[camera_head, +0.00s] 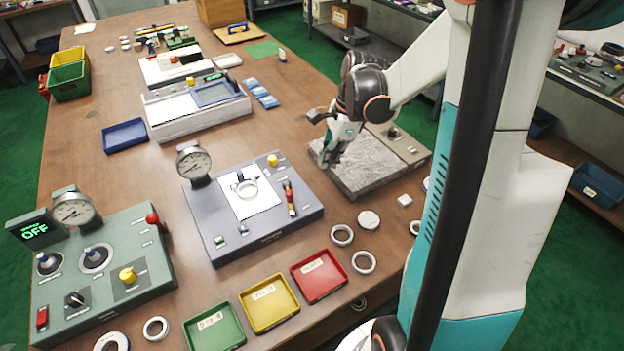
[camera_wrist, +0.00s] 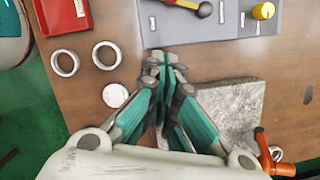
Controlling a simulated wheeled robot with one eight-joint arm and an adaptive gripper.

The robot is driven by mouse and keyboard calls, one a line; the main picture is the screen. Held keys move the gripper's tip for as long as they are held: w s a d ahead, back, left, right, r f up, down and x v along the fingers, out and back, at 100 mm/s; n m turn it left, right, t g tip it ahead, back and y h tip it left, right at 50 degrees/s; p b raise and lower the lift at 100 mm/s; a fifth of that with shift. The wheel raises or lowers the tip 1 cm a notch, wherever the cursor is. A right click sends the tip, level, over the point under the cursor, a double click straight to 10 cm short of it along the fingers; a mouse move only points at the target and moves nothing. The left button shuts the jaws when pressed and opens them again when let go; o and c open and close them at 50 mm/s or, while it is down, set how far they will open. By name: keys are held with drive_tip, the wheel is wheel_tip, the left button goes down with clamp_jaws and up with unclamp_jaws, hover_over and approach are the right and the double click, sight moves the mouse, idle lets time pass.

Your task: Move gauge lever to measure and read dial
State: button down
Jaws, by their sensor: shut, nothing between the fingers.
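The grey-blue gauge fixture (camera_head: 222,234) lies mid-table with a round dial (camera_head: 194,162) at its back left; the reading is too small to tell. My gripper (camera_head: 325,158) is shut and empty, over the stone slab right of the fixture, apart from the lever. In the wrist view, my gripper (camera_wrist: 172,76) points toward the fixture edge (camera_wrist: 222,27), with the red lever handle (camera_wrist: 204,9) beyond. The dial is outside that view.
Green (camera_head: 214,329), yellow (camera_head: 269,303) and red (camera_head: 319,276) trays line the front. Loose rings (camera_head: 342,235) lie right of the fixture. The stone slab (camera_head: 368,170) is beside my gripper. A green console (camera_head: 120,262) with a dial and an OFF display stands left.

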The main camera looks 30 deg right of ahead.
sight(289, 195)
drive_tip(key=b+x, duration=0.4)
drive_tip(key=x, duration=0.6)
drive_tip(key=shift+f, duration=0.2)
drive_tip(key=a, duration=0.2)
drive_tip(key=shift+w+a+r, duration=0.2)
drive_tip(key=shift+w+a, duration=0.1)
drive_tip(key=shift+w, duration=0.1)
drive_tip(key=shift+w+a+r+b, duration=0.1)
drive_tip(key=shift+w+a+b, duration=0.2)
drive_tip(key=shift+a, duration=0.35)
